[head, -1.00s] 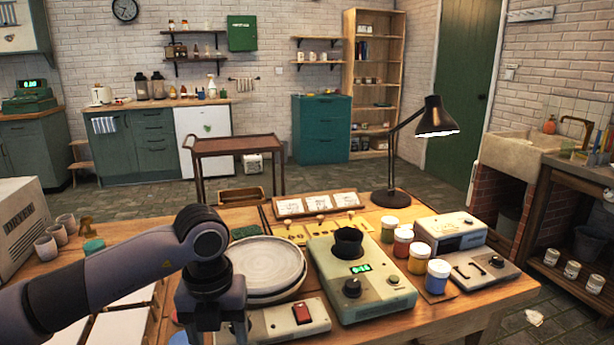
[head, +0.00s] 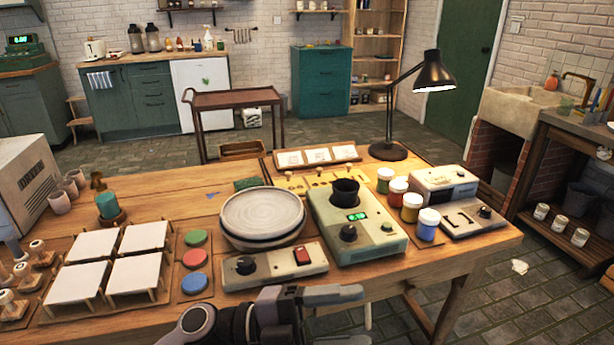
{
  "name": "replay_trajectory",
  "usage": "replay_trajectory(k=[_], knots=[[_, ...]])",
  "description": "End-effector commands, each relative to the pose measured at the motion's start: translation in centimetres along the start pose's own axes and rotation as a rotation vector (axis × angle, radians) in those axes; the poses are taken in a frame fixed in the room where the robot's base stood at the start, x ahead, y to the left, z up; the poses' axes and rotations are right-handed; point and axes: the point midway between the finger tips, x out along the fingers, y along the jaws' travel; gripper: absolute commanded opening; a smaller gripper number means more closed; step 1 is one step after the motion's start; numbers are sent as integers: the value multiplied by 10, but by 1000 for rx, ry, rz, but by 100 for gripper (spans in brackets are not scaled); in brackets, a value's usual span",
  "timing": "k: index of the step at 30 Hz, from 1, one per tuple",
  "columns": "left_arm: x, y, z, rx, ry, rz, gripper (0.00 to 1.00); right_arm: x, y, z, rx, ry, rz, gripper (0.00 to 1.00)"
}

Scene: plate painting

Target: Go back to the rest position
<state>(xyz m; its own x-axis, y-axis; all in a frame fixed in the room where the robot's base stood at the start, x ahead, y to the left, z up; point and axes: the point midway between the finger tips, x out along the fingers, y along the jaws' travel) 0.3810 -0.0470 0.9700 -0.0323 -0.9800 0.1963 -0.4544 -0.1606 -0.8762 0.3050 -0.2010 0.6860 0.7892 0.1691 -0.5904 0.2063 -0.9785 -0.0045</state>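One arm of mine shows at the bottom centre of the head view. It comes from the left side, so I take it as my left, with its gripper (head: 345,297) low in front of the table's front edge. It points to the right. Its fingers are too small and partly cut off to tell whether they are open or shut; I see nothing held in it. My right gripper is not in view.
Left of the plate are white square tiles (head: 140,272) on stands and red, green and blue pads (head: 194,258). Floor right of the table is mostly clear.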

Motion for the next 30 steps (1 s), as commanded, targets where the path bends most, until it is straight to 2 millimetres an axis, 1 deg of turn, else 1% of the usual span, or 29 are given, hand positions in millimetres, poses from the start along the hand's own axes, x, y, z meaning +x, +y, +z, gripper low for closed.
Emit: replay_trajectory(k=[1, 3, 5, 6, 8, 9, 11, 12, 14, 15, 16, 17, 18, 20, 21, 24, 25, 27, 30], knots=[[-6, -8, 3, -55, -48, -117, 63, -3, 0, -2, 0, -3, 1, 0], [-21, -17, 12, -123, -130, -267, 63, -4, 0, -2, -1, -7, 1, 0], [-37, -20, 23, -186, -214, -384, 63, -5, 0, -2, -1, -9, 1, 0], [-50, -20, 30, -231, -275, -458, 63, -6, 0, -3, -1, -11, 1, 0], [-72, -16, 42, -302, -373, -557, 63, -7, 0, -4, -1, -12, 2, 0], [-88, -10, 49, -352, -443, -617, 63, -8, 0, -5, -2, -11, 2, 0], [-113, 3, 59, -429, -553, -698, 63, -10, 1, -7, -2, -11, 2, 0], [-131, 15, 64, -485, -630, -744, 63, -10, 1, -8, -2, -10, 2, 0], [-158, 36, 70, -570, -746, -803, 63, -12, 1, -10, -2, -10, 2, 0], [-176, 53, 71, -631, -827, -835, 63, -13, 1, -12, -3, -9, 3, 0], [-189, 66, 71, -677, -886, -856, 63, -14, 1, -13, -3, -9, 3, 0], [-202, 80, 70, -724, -946, -873, 63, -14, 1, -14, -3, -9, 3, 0], [-218, 100, 67, -785, -1022, -890, 63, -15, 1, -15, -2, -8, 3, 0], [-240, 129, 59, -876, -1128, -906, 63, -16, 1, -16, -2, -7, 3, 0], [-252, 147, 52, -931, -1189, -910, 63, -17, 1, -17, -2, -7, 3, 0], [-274, 185, 35, -1049, -1312, -906, 63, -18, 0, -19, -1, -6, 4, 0], [-279, 193, 30, -1076, -1339, -905, 63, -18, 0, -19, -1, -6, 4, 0], [-286, 208, 21, -1126, -1386, -898, 63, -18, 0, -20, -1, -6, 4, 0], [-292, 219, 14, -1162, -1419, -892, 63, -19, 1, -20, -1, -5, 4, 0]])
